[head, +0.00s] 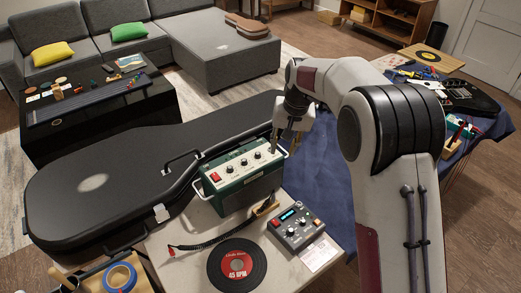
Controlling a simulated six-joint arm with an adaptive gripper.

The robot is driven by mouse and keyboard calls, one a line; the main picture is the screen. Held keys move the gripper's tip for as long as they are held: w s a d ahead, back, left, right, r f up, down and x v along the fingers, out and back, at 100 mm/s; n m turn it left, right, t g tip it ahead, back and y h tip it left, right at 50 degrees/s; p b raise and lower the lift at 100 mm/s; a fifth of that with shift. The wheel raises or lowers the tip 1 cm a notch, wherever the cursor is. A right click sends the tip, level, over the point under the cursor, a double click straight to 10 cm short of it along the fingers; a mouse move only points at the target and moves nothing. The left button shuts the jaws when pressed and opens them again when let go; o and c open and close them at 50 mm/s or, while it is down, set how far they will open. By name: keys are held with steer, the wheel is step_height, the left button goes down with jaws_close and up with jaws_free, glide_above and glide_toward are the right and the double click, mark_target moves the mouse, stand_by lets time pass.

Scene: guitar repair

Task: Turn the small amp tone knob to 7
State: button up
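My gripper (287,146) points down at the right end of the panel, close to the rightmost part of the row. Whether it touches a knob, and how far its fingers are apart, is too small to tell. The knob markings and pointer directions are not readable.
A large black guitar case (95,185) lies left of the amp. In front are a pedal (297,228) with knobs, a black record (215,268) and a coiled cable (215,242). Blue tape (119,278) lies at front left. A blue cloth (325,180) covers the area to the right.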

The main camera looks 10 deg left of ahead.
mark_target(258, 153)
steer(key=shift+w+a+r+n+y, duration=0.1)
steer(key=shift+a+r+n+y, duration=0.5)
steer(key=shift+n, duration=1.45)
steer(key=shift+w+a+r+n+y, duration=0.25)
steer(key=shift+a+n, duration=0.6)
steer(key=shift+n, duration=1.25)
steer(key=shift+a+r+n+y, duration=0.5)
steer(key=shift+a+n, duration=0.2)
steer(key=shift+n, duration=1.35)
steer(key=shift+f, duration=0.1)
steer(key=shift+x, duration=3.75)
jaws_close()
